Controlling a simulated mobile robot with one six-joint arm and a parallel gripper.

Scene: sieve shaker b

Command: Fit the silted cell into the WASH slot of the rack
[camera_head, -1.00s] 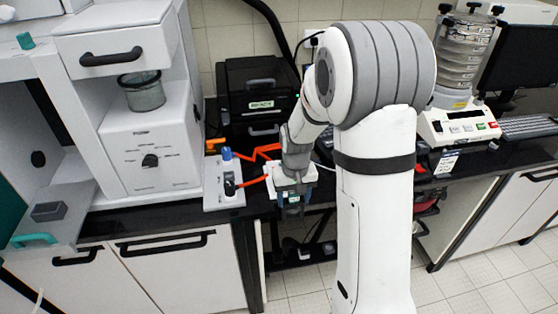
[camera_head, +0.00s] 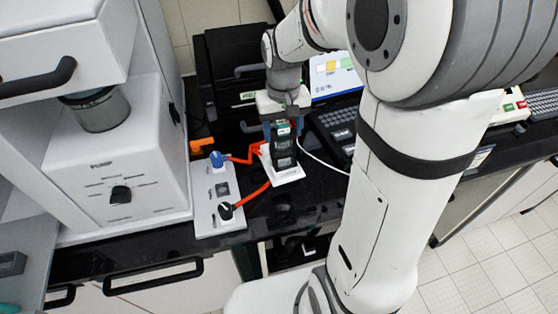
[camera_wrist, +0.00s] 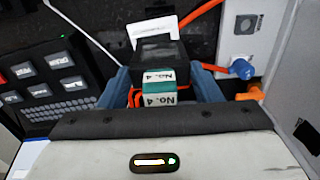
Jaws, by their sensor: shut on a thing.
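My gripper (camera_head: 282,128) points down and is shut on a dark cell (camera_head: 283,144) with a teal and white label. In the wrist view, its blue fingers (camera_wrist: 160,92) stand on either side of the cell, and its teal and white end (camera_wrist: 158,97) reads "No. 4". A dark block face with another "No. 4" label shows just beyond that end. A white holder (camera_head: 291,174) with orange leads lies below the cell; I cannot tell whether they touch. It also shows in the wrist view (camera_wrist: 155,29). No WASH lettering or silt is readable.
A pale panel (camera_head: 219,190) with blue and black knobs stands left of the holder. A black keypad unit with a lit screen (camera_head: 335,77) is to the right, and a black case (camera_head: 225,75) behind. A white cabinet machine (camera_head: 118,165) fills the left.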

